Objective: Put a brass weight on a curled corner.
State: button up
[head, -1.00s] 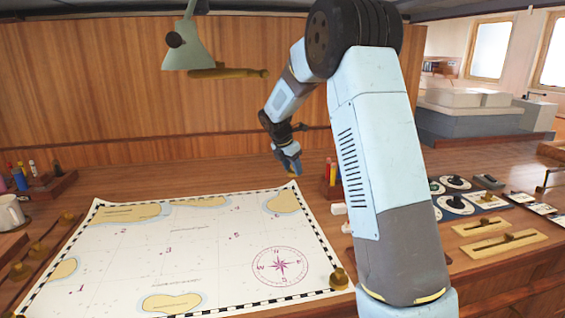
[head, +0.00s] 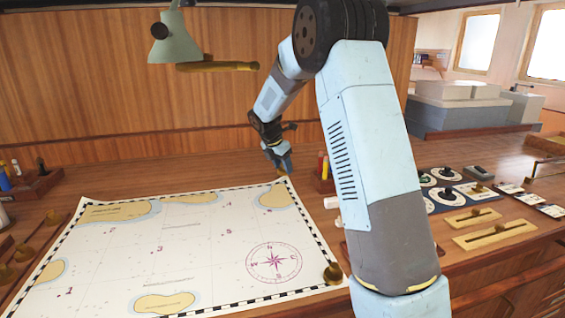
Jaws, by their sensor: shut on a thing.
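A white sea chart (head: 190,245) with a chequered border lies on the wooden desk. My gripper (head: 283,166) points down at the chart's far right corner. It is shut on a small brass weight (head: 285,173), largely hidden by the fingers. The weight is at or just above that corner; I cannot tell whether it touches the paper. Another brass weight (head: 332,272) stands on the near right corner. More brass weights (head: 53,217) stand on the left, beside the chart. The far left corner looks slightly raised.
A pen holder (head: 325,172) and small white pieces stand just right of the chart. A green lamp (head: 173,40) hangs above the far side. Dials (head: 445,190) and slider panels (head: 495,236) lie right of my arm. The desk behind the chart is mostly clear.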

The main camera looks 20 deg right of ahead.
aim_at(280, 171)
jog(key=shift+f, duration=2.05)
jog(key=shift+s+a, duration=0.15)
jog(key=shift+f, duration=0.3)
dwell(0.3)
jog(key=o, duration=1.3)
